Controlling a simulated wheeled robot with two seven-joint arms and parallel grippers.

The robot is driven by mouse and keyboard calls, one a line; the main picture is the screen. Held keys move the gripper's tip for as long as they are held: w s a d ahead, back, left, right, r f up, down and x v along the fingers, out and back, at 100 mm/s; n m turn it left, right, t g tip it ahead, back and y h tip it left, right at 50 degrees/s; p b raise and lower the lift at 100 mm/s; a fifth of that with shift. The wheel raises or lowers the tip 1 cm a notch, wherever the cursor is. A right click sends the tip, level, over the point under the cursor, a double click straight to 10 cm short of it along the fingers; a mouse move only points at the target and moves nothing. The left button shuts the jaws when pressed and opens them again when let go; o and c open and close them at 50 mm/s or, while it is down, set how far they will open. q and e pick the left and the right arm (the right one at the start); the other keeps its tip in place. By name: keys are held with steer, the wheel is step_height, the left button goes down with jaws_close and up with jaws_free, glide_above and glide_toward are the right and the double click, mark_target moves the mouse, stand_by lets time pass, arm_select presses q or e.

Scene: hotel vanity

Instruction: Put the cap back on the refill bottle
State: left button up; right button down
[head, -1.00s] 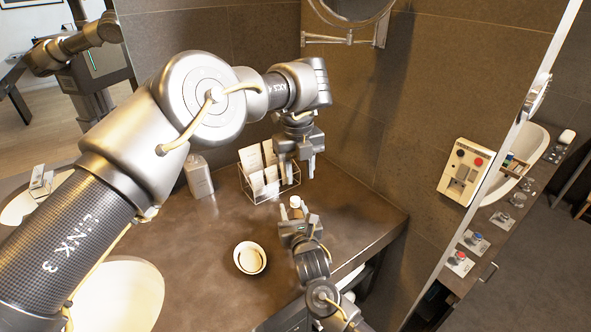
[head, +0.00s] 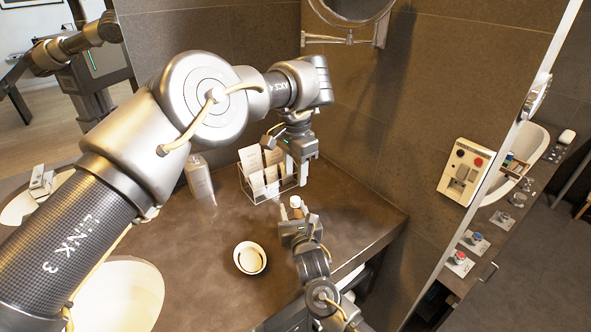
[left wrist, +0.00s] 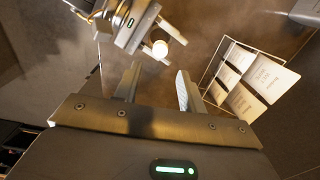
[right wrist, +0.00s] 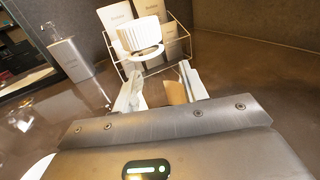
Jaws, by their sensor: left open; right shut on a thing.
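My right gripper (head: 298,217) is low over the counter, shut on a small tan thing with a white top, apparently the refill bottle (head: 296,203). In the right wrist view its tan part (right wrist: 175,93) shows between the fingers. A white ribbed cap (right wrist: 142,36) with a ring at its lower edge appears above them; whether it is seated on the neck cannot be told. The left wrist view shows a round white top (left wrist: 161,50) beside the right fingers. My left gripper (head: 298,171) is open and empty, pointing down, above and behind the right gripper.
A wire holder with cards (head: 267,174) stands close behind and left of the grippers. A grey bottle (head: 198,177) stands further left. A small bowl (head: 250,258) sits at the front. The counter is clear to the right, up to the wall.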

mark_target(295, 199)
arm_select(q)
steer(key=shift+f, duration=0.15)
steer(key=shift+f, duration=3.9)
